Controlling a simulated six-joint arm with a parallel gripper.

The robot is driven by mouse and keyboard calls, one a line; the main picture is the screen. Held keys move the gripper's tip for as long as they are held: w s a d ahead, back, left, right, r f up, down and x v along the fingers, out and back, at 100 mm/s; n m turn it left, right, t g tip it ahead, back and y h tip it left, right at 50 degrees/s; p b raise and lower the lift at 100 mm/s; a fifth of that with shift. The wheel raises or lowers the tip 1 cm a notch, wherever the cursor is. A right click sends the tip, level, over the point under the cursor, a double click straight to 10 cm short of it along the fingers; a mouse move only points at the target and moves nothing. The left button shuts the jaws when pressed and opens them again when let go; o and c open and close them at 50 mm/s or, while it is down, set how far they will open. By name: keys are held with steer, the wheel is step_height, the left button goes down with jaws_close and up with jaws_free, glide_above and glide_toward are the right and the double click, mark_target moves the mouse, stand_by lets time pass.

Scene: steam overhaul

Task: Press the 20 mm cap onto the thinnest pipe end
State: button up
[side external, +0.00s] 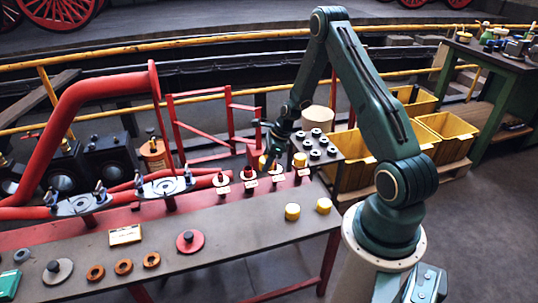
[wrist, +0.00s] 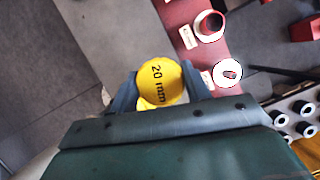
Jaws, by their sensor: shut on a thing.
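My gripper (wrist: 160,88) is shut on a yellow cap (wrist: 162,82) marked "20 mm", its marked face turned to the wrist camera. In the side view my gripper (side external: 270,152) is over the row of pipe ends, with a yellow cap (side external: 263,162) at its tip. A thin red pipe end (wrist: 230,74) on a white disc stands right of the held cap in the wrist view, apart from it. A wider red pipe end (wrist: 211,25) with a dark top stands above it. In the side view, another yellow piece (side external: 300,160) tops the rightmost stub.
Two yellow caps (side external: 292,211) (side external: 323,205) stand on the bench front. A rack (side external: 318,140) of black-and-white pieces is behind the row. Small label cards (side external: 223,189) stand before the stubs. A red disc (side external: 190,241) and several orange rings (side external: 123,266) lie further left.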

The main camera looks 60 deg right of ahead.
steer(key=w+d+f+m, duration=0.1)
steer(key=d, duration=0.3)
steer(key=w+d+f+m, duration=0.1)
steer(key=d, duration=0.4)
steer(key=w+d+f+m+h, duration=0.1)
steer(key=d, duration=0.4)
steer(key=shift+w+d+m+t, duration=0.1)
steer(key=shift+w+m+t, duration=0.1)
steer(key=shift+m+t, duration=0.1)
steer(key=shift+f, duration=2.35)
steer(key=shift+f, duration=2.1)
stand_by(0.9)
steer(key=o, duration=1)
steer(key=shift+c, duration=0.3)
